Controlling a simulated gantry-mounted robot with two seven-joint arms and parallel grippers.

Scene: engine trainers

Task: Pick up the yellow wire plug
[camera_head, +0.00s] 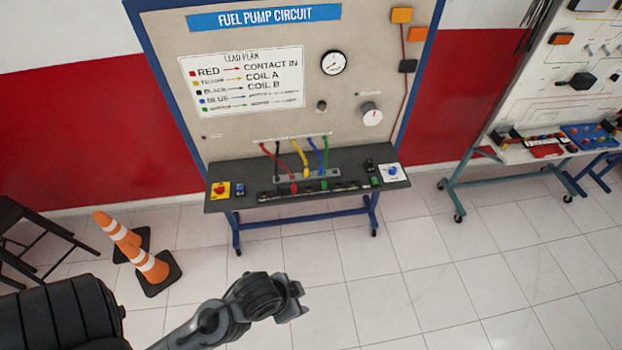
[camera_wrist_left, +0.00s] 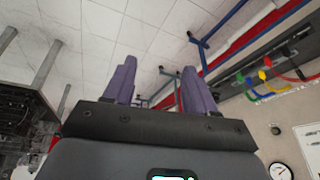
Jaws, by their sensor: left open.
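The yellow wire (camera_head: 298,155) hangs from the panel down to the shelf, and its yellow plug (camera_head: 306,173) is at the lower end, between the red and blue wires. In the left wrist view the yellow wire (camera_wrist_left: 262,75) shows at the right side. My left gripper (camera_head: 300,299) is low in the head view, in front of and below the shelf, well apart from the plug. In the wrist view its two fingers (camera_wrist_left: 158,82) are spread with nothing between them. My right gripper is not in view.
The dark shelf (camera_head: 230,204) also bears red, black, blue and green wires. Traffic cones (camera_head: 152,266) stand on the floor at left, beside a dark stool (camera_head: 30,240). Another trainer bench (camera_head: 470,160) stands at right. The floor in front of the shelf is clear.

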